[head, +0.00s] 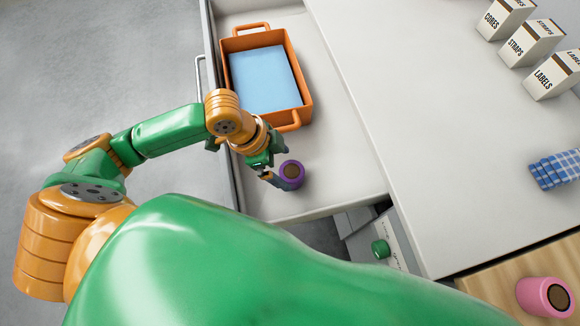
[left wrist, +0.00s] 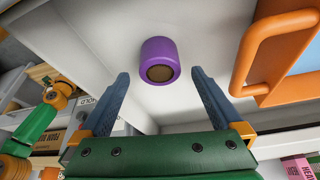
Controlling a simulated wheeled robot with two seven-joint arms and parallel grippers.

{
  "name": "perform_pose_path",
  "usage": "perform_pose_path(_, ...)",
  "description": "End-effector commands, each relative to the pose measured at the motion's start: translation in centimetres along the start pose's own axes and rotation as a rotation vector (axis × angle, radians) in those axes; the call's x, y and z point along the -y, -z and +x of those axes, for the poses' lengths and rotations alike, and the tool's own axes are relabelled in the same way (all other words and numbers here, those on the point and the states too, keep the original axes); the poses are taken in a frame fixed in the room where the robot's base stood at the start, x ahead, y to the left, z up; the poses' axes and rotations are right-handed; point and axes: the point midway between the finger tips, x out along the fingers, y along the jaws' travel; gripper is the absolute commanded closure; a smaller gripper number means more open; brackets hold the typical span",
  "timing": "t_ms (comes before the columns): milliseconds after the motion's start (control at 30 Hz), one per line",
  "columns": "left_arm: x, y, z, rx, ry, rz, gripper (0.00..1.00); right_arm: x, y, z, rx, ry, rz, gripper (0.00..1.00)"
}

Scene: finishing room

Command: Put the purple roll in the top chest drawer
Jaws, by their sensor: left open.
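The purple roll (head: 292,174) stands on the floor of the pulled-out white chest drawer (head: 330,110), near its front end in the picture, with its brown core showing. My left gripper (head: 275,166) is open and reaches into the drawer just left of the roll. In the left wrist view the purple roll (left wrist: 159,58) sits ahead of and between the open fingers of my left gripper (left wrist: 160,76), with nothing held. I cannot tell whether the fingers flank the roll. My right gripper is not in view.
An orange tray (head: 308,100) with a light blue sheet (head: 264,80) fills the drawer's far part. The white top (head: 450,150) holds label boxes (head: 531,42) and blue checked cloth (head: 556,170).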

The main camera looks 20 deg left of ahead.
Motion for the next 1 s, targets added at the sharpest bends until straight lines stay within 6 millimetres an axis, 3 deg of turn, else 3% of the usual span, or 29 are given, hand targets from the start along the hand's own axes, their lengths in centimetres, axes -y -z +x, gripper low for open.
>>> perform_pose_path(100, 0.1, 0.1, -3.5, 0.002, 0.004, 0.0, 0.0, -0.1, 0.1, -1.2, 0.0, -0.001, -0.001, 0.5)
perform_pose_path(300, 0.0, 0.1, -6.5, 0.001, 0.001, 0.0, 0.0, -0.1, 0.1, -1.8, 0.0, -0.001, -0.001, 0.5)
perform_pose_path(800, 0.0, 0.1, -7.0, 0.0, -0.001, 0.0, 0.0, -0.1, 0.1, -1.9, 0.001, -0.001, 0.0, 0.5)
perform_pose_path(867, 0.0, 0.5, -7.8, 0.0, -0.001, 0.0, 0.0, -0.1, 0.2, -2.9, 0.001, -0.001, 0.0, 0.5)
perform_pose_path(1000, 0.0, 1.9, -11.3, 0.0, -0.001, 0.0, 0.0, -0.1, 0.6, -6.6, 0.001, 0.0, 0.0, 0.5)
